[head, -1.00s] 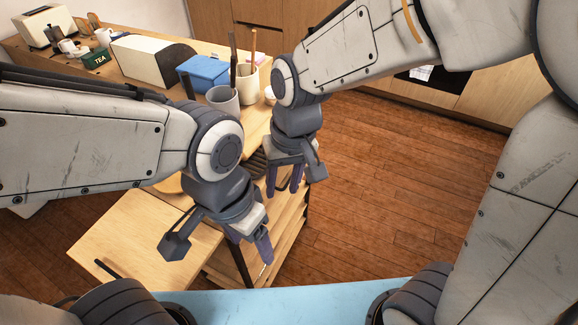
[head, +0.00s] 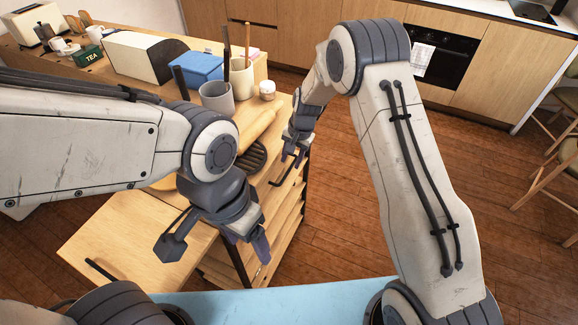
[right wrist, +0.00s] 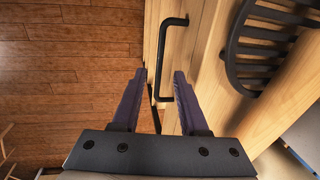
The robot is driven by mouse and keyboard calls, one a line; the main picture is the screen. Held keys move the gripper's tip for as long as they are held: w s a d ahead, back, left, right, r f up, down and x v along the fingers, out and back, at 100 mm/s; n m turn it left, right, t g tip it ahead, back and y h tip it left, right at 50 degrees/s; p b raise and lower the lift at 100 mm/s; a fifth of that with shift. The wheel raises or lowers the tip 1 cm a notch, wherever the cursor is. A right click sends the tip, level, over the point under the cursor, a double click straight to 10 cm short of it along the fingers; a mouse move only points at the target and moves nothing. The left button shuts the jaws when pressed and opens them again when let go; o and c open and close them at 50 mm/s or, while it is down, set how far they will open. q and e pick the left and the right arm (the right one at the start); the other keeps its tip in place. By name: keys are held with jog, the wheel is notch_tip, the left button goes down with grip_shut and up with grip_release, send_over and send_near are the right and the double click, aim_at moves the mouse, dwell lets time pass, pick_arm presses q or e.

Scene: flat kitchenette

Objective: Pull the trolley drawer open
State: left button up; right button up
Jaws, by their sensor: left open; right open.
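The wooden trolley (head: 292,222) stands ahead, with shelves on its near side. A black bar handle (head: 284,172) sticks out at its right end and shows in the right wrist view (right wrist: 163,50) against a pale wooden front. My right gripper (head: 294,152) is beside this handle. In the right wrist view its purple fingers (right wrist: 157,74) are open, with the handle's lower part showing between and beyond their tips; I cannot tell whether they touch it. My left gripper (head: 252,242) is open and empty above the trolley's near side. The drawer's outline is partly hidden by my arms.
A rolling pin (head: 258,122), a black rack (head: 254,158), a grey mug (head: 217,97) and a utensil pot (head: 243,78) crowd the top. A blue box (head: 200,68) stands behind. Wooden floor (head: 345,225) is clear to the right.

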aim_at(287, 172)
jog(key=f, duration=0.4)
jog(key=shift+w+a+f+p, duration=0.25)
jog(key=shift+a+f+p, duration=0.1)
jog(key=shift+a+f, duration=0.05)
grip_shut()
dwell(1.1)
